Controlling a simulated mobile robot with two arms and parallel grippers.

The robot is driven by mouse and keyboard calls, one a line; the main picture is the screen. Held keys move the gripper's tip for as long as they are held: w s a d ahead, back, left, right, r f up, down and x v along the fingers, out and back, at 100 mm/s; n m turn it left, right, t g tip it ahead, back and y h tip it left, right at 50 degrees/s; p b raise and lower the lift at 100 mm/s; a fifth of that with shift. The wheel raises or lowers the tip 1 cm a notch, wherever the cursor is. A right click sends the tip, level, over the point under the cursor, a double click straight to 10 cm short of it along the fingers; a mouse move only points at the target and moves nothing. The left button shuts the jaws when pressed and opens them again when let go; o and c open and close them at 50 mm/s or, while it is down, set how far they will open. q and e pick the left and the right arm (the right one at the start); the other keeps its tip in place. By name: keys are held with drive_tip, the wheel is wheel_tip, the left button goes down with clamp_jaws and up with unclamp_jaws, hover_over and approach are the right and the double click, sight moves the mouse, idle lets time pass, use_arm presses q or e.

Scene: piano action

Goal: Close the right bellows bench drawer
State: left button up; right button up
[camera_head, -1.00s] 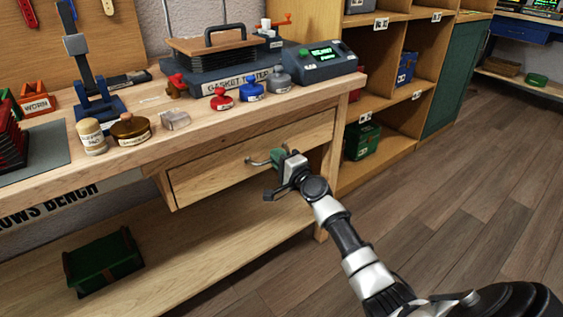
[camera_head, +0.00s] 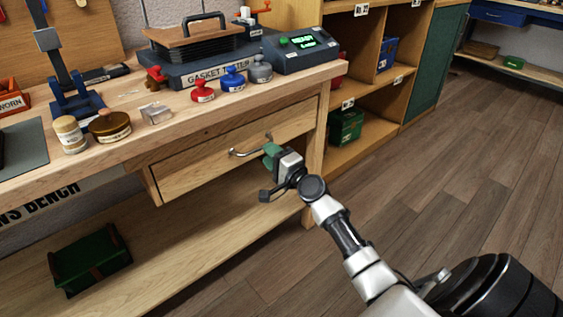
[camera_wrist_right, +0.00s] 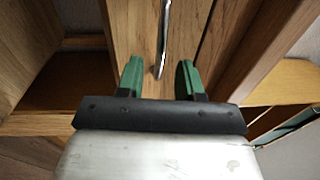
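The bellows bench drawer (camera_head: 205,167) is under the bench top in the head view. Its front stands a little out from the bench frame, with a strip of its left side showing. Its curved metal handle (camera_head: 236,153) also shows in the right wrist view (camera_wrist_right: 165,35). My right gripper (camera_head: 270,155) is just in front of the handle's right part. In the wrist view its green fingers (camera_wrist_right: 158,76) are apart, with the handle's near end in the gap and touching neither finger visibly. My left gripper is not in view.
The bench top (camera_head: 185,125) holds a gasket tester (camera_head: 215,70), stamps and jars. A green box (camera_head: 90,260) lies on the lower shelf. A cubby shelf (camera_head: 375,130) stands to the right. The wooden floor (camera_head: 450,180) at right is clear.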

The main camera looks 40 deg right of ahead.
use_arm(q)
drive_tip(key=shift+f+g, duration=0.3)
use_arm(e)
drive_tip(key=s, duration=0.6)
drive_tip(key=shift+d+f, duration=0.2)
drive_tip(key=shift+d, duration=0.05)
